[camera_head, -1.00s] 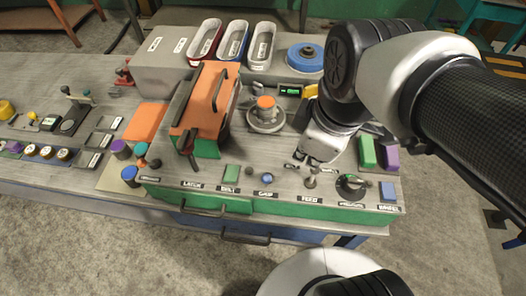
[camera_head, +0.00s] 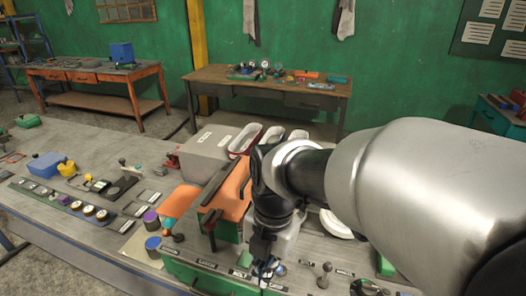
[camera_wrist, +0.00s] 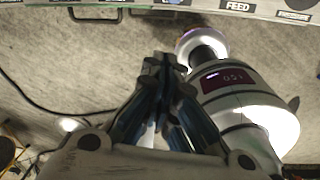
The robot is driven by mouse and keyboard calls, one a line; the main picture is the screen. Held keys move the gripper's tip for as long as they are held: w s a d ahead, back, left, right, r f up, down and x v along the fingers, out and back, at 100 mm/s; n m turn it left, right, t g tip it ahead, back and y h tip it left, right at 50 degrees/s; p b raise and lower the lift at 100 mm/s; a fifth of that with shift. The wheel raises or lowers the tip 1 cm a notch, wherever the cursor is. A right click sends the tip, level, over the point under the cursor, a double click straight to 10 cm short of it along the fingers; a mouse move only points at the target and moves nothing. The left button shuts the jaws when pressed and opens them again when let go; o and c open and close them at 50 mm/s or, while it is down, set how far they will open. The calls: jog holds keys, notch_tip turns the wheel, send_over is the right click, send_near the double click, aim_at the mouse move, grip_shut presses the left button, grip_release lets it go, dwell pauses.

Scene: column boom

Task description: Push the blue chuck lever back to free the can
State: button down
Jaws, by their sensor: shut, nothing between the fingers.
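My gripper (camera_head: 263,266) is over the front part of the workbench, by the label strip. It also shows in the wrist view (camera_wrist: 165,62), fingers together and empty, pointing past the bench's front edge with floor behind. A small blue part (camera_head: 279,268) shows right beside the gripper; I cannot tell whether it is the chuck lever or a button. The can and its chuck are hidden behind my arm in the head view and out of the wrist view. No blue chuck lever is clearly visible.
The orange-and-green hinged machine (camera_head: 232,197) stands just left of my arm. A grey box (camera_head: 207,143) and trays (camera_head: 245,138) are behind it. A small knobbed lever (camera_head: 324,274) and a black dial (camera_head: 366,287) stand to the gripper's right.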

aim_at(279, 269)
notch_tip(279, 269, down, 10)
jog(key=b, duration=0.4)
jog(key=w, duration=0.1)
jog(key=w+d+r, duration=0.1)
jog(key=w, duration=0.1)
jog(key=shift+w+d+r, duration=0.1)
jog(key=shift+d, duration=0.05)
jog(key=shift+r, duration=0.1)
